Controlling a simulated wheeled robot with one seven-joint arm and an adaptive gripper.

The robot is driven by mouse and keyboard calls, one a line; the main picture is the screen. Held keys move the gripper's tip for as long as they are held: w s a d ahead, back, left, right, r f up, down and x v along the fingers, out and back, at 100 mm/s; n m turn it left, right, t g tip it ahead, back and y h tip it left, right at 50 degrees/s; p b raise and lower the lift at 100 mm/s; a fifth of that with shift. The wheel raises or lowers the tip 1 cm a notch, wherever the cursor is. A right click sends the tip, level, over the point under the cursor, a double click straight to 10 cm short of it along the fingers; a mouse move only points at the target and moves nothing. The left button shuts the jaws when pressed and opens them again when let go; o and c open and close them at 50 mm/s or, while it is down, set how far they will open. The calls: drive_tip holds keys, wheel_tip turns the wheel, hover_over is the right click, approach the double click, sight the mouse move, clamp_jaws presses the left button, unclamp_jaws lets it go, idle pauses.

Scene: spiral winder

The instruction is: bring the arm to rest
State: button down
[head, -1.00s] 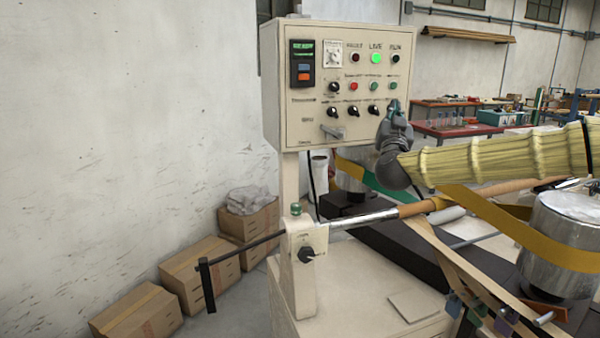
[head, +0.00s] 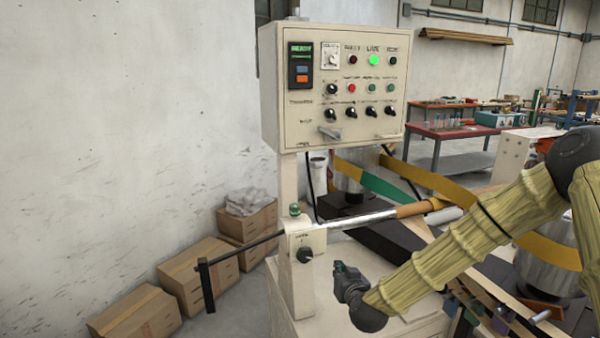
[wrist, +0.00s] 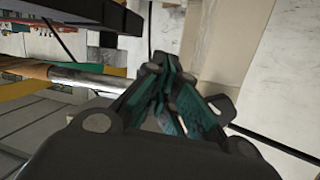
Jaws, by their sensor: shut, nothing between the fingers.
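My gripper (head: 343,275) is shut and empty. In the head view it hangs at the end of my arm, in front of the cream machine body and below the steel mandrel (head: 360,218). In the wrist view its teal-padded fingers (wrist: 168,92) meet, with nothing between them. My arm reaches in from the right in its wrinkled straw-coloured cover. The cream control panel (head: 341,88) stands above and behind the gripper, with one green lamp (head: 373,60) lit. The gripper is clear of the panel; I cannot tell its exact distance from the machine body.
The mandrel with its tan tube (head: 415,209) crosses above the gripper. A crank-like black bar (head: 206,285) sticks out on the left. Yellow belts (head: 440,183) run behind my arm. Cardboard boxes (head: 200,275) line the wall. Floor left of the machine is partly open.

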drive_tip(key=s+d+f+g, duration=0.2)
drive_tip(key=s+f+g, duration=0.6)
drive_tip(key=s+f, duration=1.75)
drive_tip(key=s+d+f+g+h, duration=0.1)
drive_tip(key=s+d+f+g, duration=0.1)
drive_tip(key=s, duration=0.7)
drive_tip(key=s+d+f+g, duration=0.2)
drive_tip(key=s+d+f, duration=0.1)
drive_tip(key=s, duration=0.6)
drive_tip(key=s+d+f+g+h, duration=0.1)
drive_tip(key=s+d, duration=0.3)
drive_tip(key=s, duration=0.5)
drive_tip(key=shift+d+f+m+g+h, duration=0.15)
drive_tip(key=shift+f+m+g+h, duration=0.2)
drive_tip(key=shift+f+g, duration=0.5)
